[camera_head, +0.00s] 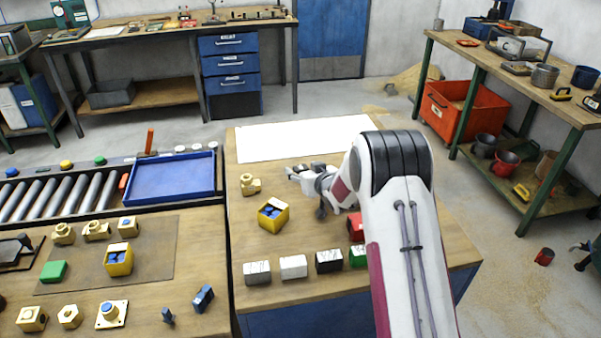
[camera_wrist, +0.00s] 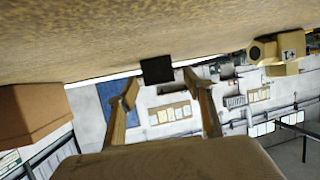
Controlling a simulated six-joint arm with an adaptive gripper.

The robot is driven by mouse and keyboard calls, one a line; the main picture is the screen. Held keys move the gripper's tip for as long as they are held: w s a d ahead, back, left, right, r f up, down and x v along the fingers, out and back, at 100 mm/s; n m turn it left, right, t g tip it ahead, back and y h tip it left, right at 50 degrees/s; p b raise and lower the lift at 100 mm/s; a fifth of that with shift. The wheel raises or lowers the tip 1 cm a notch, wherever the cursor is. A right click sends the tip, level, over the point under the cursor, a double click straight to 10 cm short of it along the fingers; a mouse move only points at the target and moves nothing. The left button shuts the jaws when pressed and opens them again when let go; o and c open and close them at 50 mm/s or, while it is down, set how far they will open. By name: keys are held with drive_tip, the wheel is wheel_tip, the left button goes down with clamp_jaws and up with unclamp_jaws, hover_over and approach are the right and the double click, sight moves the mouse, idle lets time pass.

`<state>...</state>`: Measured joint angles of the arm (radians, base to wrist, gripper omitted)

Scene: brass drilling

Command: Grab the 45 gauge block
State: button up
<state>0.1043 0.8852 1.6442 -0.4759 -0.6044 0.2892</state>
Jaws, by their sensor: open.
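Several gauge blocks stand in a row along the front of the central bench in the head view: a grey block (camera_head: 257,272), a white block (camera_head: 293,266), a black block (camera_head: 329,261) and a green block (camera_head: 358,256). Their labels are too small to read, so I cannot tell which is the 45. A red block (camera_head: 355,227) is partly hidden by my arm. My gripper (camera_head: 291,172) is behind the row, above the bench. In the wrist view my gripper (camera_wrist: 160,85) is open and empty. A dark block (camera_wrist: 157,69) appears beyond the fingers; its marking is not visible.
A yellow bin (camera_head: 273,215) with blue contents and a brass fitting (camera_head: 250,184) stand left of my gripper. A white sheet (camera_head: 300,138) covers the bench's back. A blue tray (camera_head: 172,178) is farther left. An orange-brown object (camera_wrist: 32,122) shows left in the wrist view.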

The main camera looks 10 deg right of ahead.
sight(302, 170)
drive_tip(key=shift+w, duration=0.2)
idle(0.4)
clamp_jaws()
drive_tip(key=shift+r, duration=0.1)
wheel_tip(302, 170, up, 10)
idle(0.8)
idle(0.4)
